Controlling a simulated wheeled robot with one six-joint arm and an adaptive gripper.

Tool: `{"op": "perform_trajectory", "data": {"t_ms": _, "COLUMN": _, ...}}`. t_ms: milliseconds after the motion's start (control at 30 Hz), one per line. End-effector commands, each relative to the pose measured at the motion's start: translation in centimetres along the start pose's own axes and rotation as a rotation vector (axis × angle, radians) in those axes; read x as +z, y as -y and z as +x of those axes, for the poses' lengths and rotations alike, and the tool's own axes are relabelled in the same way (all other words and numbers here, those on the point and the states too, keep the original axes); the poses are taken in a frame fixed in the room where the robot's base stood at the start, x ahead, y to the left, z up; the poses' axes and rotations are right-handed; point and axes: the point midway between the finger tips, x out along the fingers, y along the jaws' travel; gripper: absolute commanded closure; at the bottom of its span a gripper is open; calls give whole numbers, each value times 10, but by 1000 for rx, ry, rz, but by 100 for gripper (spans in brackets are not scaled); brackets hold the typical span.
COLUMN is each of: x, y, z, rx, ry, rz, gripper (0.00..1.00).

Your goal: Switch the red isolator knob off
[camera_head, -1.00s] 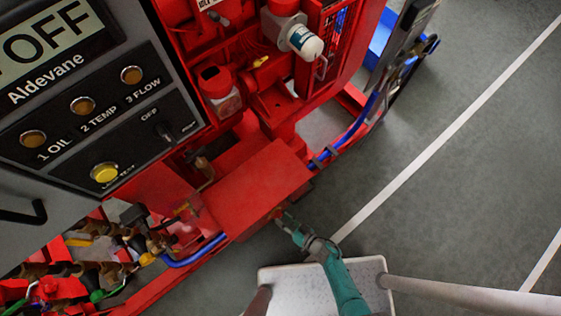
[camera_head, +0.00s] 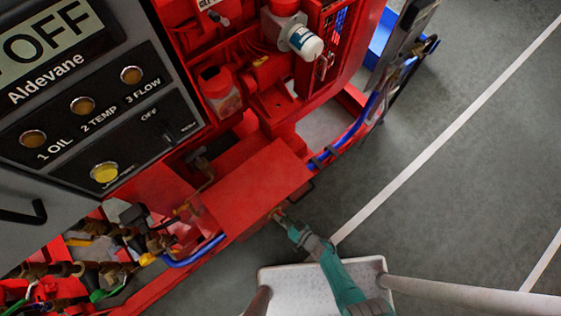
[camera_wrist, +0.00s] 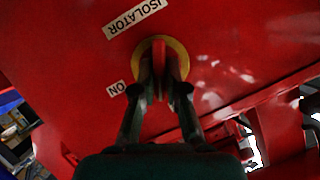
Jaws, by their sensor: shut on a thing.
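The red isolator knob (camera_wrist: 159,80) stands on a round yellow plate (camera_wrist: 183,57) on a red panel in the wrist view. An ISOLATOR label (camera_wrist: 134,18) is above it and an ON label (camera_wrist: 117,88) is to its lower left. My gripper (camera_wrist: 160,70) is shut on the knob, with a dark finger on each side of it. The fingers hide part of the knob and plate. In the head view my gripper (camera_head: 279,217) reaches the lower right side of a red box (camera_head: 255,185), where the knob is mostly hidden.
A grey control panel (camera_head: 75,165) with lamps, a yellow button (camera_head: 104,173) and an OFF display stands at left. Red pumpset parts and a blue hose (camera_head: 350,135) lie around the box. Grey floor (camera_head: 450,180) at right is clear.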

Motion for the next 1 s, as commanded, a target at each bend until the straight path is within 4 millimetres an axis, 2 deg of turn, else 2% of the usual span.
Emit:
{"op": "perform_trajectory", "data": {"t_ms": 167, "x": 0, "y": 1, "z": 0, "rx": 12, "ry": 0, "rz": -34, "gripper": 100}}
{"op": "perform_trajectory", "data": {"t_ms": 700, "x": 0, "y": 5, "z": 1, "rx": 137, "ry": -2, "rz": -339, "gripper": 100}}
{"op": "perform_trajectory", "data": {"t_ms": 1000, "x": 0, "y": 4, "z": 1, "rx": 161, "ry": -2, "rz": -392, "gripper": 100}}
